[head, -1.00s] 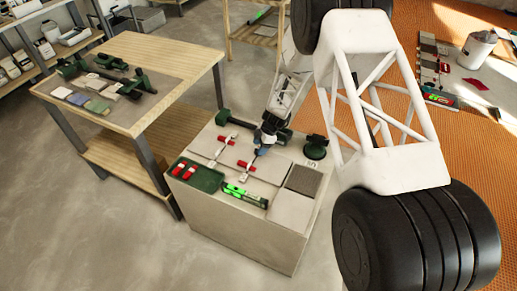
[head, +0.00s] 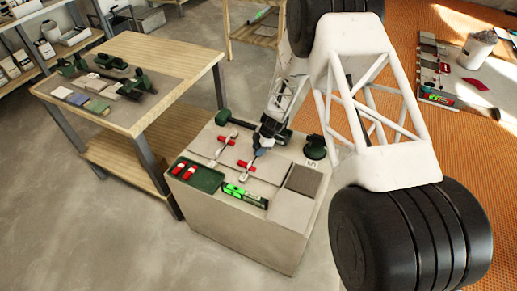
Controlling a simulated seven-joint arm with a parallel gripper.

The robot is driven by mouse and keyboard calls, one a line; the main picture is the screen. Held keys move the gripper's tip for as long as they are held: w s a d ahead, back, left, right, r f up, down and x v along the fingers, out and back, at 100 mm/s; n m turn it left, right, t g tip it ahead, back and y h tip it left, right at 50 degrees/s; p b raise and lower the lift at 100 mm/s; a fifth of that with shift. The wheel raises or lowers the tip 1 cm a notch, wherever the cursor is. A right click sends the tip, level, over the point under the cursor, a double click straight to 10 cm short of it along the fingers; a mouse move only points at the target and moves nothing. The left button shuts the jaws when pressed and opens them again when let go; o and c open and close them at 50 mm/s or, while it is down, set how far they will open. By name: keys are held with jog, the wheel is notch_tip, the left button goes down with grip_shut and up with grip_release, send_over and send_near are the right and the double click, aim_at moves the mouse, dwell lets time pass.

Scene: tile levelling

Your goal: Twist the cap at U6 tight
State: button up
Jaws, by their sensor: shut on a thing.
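My gripper (head: 261,149) points down at the grey tiled top of the block, at the upper end of a red-and-white levelling piece (head: 246,166). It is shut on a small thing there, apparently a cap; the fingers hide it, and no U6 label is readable. A second red-and-white piece (head: 230,139) stands to its upper left, apart from the gripper. Both pieces sit along seams between the pale tiles (head: 265,168).
A green tray (head: 196,177) with red parts sits at the block's left corner. A bright green tool (head: 244,195) lies at the front edge. A dark tile (head: 304,181), a round green-black item (head: 315,148) and a dark green bar (head: 222,117) are nearby. A wooden table (head: 180,62) stands left.

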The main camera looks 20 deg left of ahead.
jog(key=shift+m, duration=0.4)
jog(key=m+t+y, duration=0.1)
jog(key=m+t, duration=0.1)
jog(key=m, duration=0.3)
jog(key=shift+m, duration=0.4)
jog(key=m+t, duration=0.1)
jog(key=m, duration=0.2)
jog(key=m+t, duration=0.2)
jog(key=m, duration=0.1)
jog(key=shift+m, duration=0.4)
jog(key=shift+m+t, duration=0.4)
jog(key=shift+m, duration=0.7)
jog(key=shift+m+t+h, duration=0.5)
jog(key=shift+m+h, duration=0.4)
jog(key=shift+m, duration=1.3)
jog(key=shift+m+t+h, duration=0.3)
jog(key=shift+m+h, duration=0.3)
jog(key=shift+m, duration=1.1)
jog(key=shift+m+h, duration=0.5)
jog(key=shift+m, duration=0.8)
